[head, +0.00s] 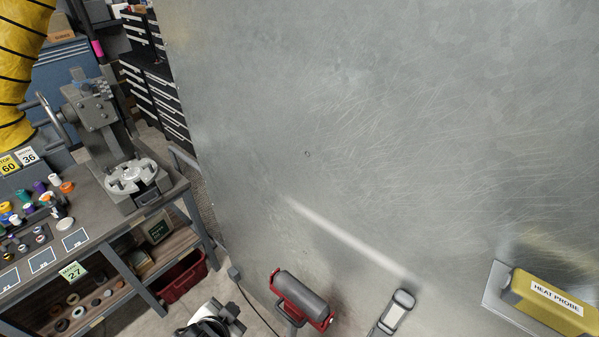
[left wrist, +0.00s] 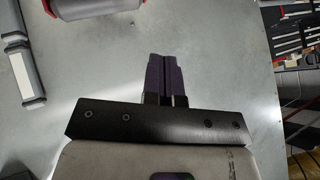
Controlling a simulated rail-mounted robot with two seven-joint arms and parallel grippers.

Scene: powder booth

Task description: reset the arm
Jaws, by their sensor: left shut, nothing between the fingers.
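My left gripper (left wrist: 168,58) shows in the left wrist view, with its two dark fingers together and nothing between them. It is in front of a large grey metal panel (left wrist: 220,60), apart from any object I can make out. In the head view the panel (head: 380,130) fills the middle and right. A pale and black mechanical part (head: 215,320) is cut off at the bottom edge of that view; I cannot tell whether it is part of my arm. My right gripper is in neither view.
A workbench (head: 95,215) with a grey machine (head: 100,115) and small coloured spools stands at left. A red-ended roller (head: 302,295), a lamp-like fixture (head: 397,310) and a yellow heat probe box (head: 550,300) are along the panel's lower part. A red bin (head: 183,278) sits low.

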